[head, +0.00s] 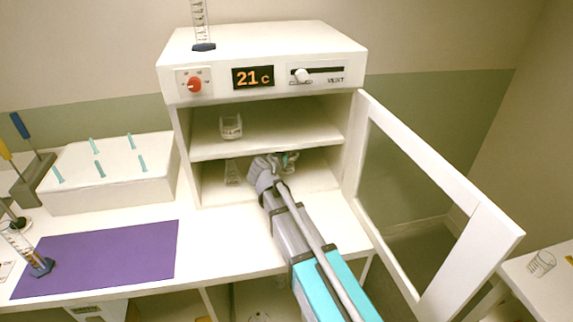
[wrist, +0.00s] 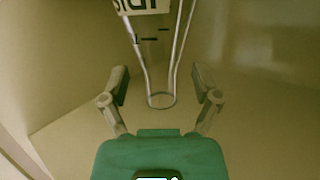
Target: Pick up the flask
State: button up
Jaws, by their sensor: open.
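A clear glass flask (wrist: 184,30) with dark marks and a white label fills the top middle of the wrist view. Its narrow neck and round rim point toward my gripper (wrist: 162,78). The two fingers are spread on either side of the neck, with a gap on each side. In the head view my gripper (head: 288,160) is inside the lower compartment of the white cabinet (head: 262,45), mostly hidden by my wrist. A small clear conical glass vessel (head: 232,173) stands left of it. I cannot tell if this is the same flask.
A glass beaker (head: 231,127) stands on the upper shelf. The cabinet door (head: 440,180) hangs open on the right. A purple mat (head: 105,258), a cylinder (head: 38,262) and a white rack (head: 110,175) are left. Another cylinder (head: 201,25) stands on top.

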dwell(0.3)
grip_shut()
jog(key=shift+d+r, duration=0.1)
dwell(0.5)
